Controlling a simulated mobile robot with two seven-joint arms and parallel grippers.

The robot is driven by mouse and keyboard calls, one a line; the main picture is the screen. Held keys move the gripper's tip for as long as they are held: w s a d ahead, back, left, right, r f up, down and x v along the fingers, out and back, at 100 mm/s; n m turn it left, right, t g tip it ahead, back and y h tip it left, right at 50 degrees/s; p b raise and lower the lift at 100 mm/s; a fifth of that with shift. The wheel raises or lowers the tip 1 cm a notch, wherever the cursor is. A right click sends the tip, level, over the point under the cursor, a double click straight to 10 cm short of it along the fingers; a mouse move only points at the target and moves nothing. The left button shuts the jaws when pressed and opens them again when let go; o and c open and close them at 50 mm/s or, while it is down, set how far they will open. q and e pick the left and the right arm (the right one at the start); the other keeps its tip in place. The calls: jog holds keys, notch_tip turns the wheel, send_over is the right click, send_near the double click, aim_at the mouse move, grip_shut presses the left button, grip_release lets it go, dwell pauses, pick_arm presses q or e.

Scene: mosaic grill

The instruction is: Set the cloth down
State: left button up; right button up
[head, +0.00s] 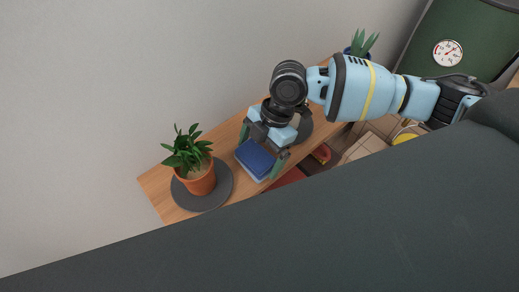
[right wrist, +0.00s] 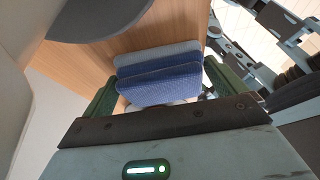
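The cloth (head: 255,159) is a folded blue piece with a paler layer, low over the wooden shelf near the wall. My right gripper (head: 262,150) reaches down to it from the upper right, with one green finger at each side of it. In the right wrist view the cloth (right wrist: 160,80) fills the width between the green fingers (right wrist: 161,75), with no clear gap at either side. I cannot tell whether its underside rests on the shelf. My left gripper is out of view.
The wooden shelf (head: 160,191) carries a potted plant (head: 197,172) on a dark round mat (head: 218,190), left of the cloth. Another dark round mat (head: 302,130) lies behind my gripper. A blue pot plant (head: 358,46) stands at the far end. A green drum with a gauge (head: 448,53) is at upper right.

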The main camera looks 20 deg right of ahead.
jog(key=v, duration=1.2)
jog(key=shift+r, duration=0.15)
dwell(0.4)
